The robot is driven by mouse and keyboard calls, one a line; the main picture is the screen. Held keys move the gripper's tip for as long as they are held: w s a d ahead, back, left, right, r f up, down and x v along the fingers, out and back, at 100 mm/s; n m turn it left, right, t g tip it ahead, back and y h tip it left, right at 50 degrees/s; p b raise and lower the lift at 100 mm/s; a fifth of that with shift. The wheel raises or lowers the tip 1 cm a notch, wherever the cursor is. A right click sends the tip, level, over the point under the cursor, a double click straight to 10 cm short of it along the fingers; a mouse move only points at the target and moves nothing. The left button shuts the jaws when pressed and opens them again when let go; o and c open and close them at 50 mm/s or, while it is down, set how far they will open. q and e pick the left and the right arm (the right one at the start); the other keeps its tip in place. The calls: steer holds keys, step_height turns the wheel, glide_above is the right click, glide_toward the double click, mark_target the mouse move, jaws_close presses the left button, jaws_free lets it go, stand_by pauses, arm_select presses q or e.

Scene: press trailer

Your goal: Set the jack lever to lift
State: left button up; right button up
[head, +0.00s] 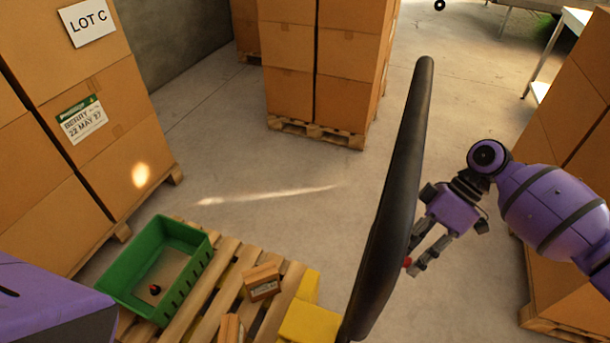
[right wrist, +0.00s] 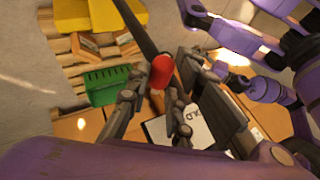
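A long black handle (head: 395,200) of the jack rises through the middle of the head view, and its dark shaft (right wrist: 137,28) shows in the right wrist view. The red knob of the jack lever (right wrist: 162,71) is beside the shaft; only a bit of it (head: 407,262) shows in the head view. My right gripper (head: 414,256) is open at the handle's right side. In the right wrist view its fingertips (right wrist: 160,82) stand either side of the red knob, with contact unclear. My left gripper is outside the head view; purple and dark arm parts appear in the right wrist view.
Stacked cartons stand at left (head: 100,160), back (head: 320,60) and right (head: 565,120). The concrete floor between is clear.

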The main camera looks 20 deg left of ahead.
steer(key=o, duration=0.3)
steer(key=shift+f, duration=0.25)
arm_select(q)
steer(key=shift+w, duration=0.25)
arm_select(e)
steer(key=shift+w, duration=0.1)
steer(key=shift+r, duration=0.2)
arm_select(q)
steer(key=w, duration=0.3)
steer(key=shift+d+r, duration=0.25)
arm_select(e)
steer(key=v, duration=1.1)
steer(key=shift+w+d+r, duration=0.2)
steer(key=shift+d+r, duration=0.05)
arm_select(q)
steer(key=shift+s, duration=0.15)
